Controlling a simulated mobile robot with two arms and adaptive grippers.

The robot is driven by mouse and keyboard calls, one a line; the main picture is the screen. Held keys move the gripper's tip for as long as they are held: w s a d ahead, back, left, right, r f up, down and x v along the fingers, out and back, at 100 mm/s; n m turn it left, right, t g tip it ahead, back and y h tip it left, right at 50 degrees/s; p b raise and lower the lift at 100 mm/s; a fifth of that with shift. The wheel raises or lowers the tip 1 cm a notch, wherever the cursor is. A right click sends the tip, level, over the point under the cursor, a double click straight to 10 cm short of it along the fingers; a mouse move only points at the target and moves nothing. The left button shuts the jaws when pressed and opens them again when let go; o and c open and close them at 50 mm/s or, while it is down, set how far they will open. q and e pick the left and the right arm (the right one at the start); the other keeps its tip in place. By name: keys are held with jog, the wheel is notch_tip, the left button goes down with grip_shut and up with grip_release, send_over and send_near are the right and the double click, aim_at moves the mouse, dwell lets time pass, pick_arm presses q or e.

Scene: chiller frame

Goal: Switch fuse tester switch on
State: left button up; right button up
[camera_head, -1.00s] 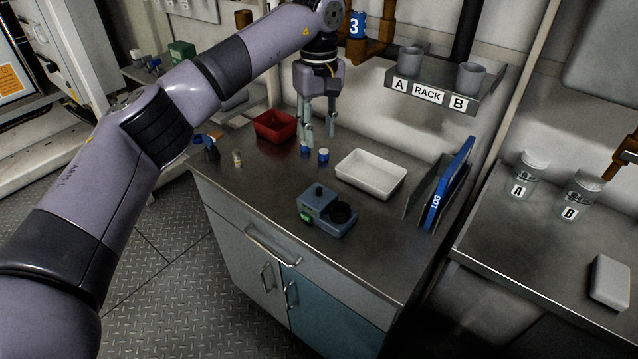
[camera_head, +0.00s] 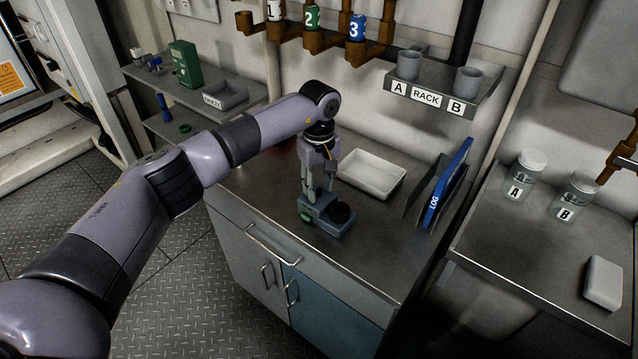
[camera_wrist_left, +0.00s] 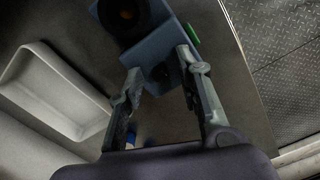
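The fuse tester is a small blue-grey box (camera_head: 335,225) near the front of the metal counter, with a black round socket (camera_head: 340,212) on its right part and a green piece on its front left. The left wrist view shows the tester (camera_wrist_left: 155,48) too, with the green piece (camera_wrist_left: 193,33) at its side. My left gripper (camera_head: 318,197) points down at the tester's left part and covers the dark knob there. In the left wrist view my left gripper (camera_wrist_left: 160,65) is open, its fingers apart on either side of a small dark knob. Contact cannot be told. My right gripper is out of view.
A white tray (camera_head: 371,173) lies behind the tester. A blue LOG binder (camera_head: 447,185) stands at the right. The rack shelf (camera_head: 430,93) with two grey cups hangs above. The counter in front of the binder is clear.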

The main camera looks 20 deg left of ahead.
pick_arm(q)
grip_shut()
dwell(0.3)
dwell(0.3)
